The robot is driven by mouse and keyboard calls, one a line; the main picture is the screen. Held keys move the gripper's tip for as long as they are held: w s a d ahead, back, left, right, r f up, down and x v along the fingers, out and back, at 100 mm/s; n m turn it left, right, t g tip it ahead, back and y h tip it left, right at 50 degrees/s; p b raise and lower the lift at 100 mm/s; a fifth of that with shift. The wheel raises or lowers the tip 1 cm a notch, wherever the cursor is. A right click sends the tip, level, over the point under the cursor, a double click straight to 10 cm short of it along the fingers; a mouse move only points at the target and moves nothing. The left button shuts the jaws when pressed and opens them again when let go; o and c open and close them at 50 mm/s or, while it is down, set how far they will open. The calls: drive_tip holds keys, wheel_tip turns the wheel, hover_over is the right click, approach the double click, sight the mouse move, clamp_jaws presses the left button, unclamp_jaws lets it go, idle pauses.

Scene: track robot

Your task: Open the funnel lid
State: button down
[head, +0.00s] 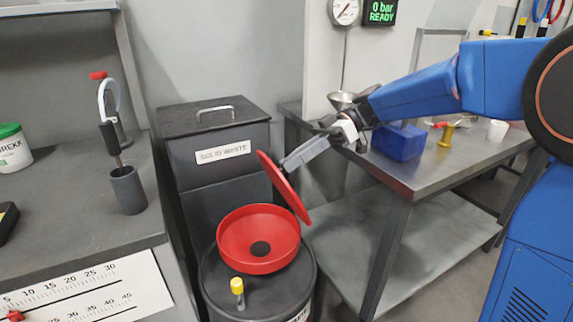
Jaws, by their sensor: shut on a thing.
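The red funnel (236,222) sits on top of a dark drum (285,288), and its inside with a dark round spot at the bottom is visible. Its red lid (277,180) stands tilted up steeply at the funnel's right back side, raised off the bowl. My gripper (287,166) reaches in from the right, and its fingertips are at the lid's outer face near the upper part. The fingers are closed at the lid. The exact contact with the lid's edge or a handle is hidden by the fingers and the lid.
A dark waste bin (216,170) with a handled top stands behind the drum. A yellow-capped fitting (237,287) sits on the drum top. A metal table (420,170) with a blue box (398,142) stands at right, under my arm. A grey bench (85,215) is at left.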

drive_tip(key=shift+w+d, duration=0.1)
drive_tip(key=shift+d, duration=0.1)
idle(0.3)
drive_tip(key=c, duration=1.6)
unclamp_jaws()
wheel_tip(320, 180, up, 10)
drive_tip(key=shift+f, duration=0.1)
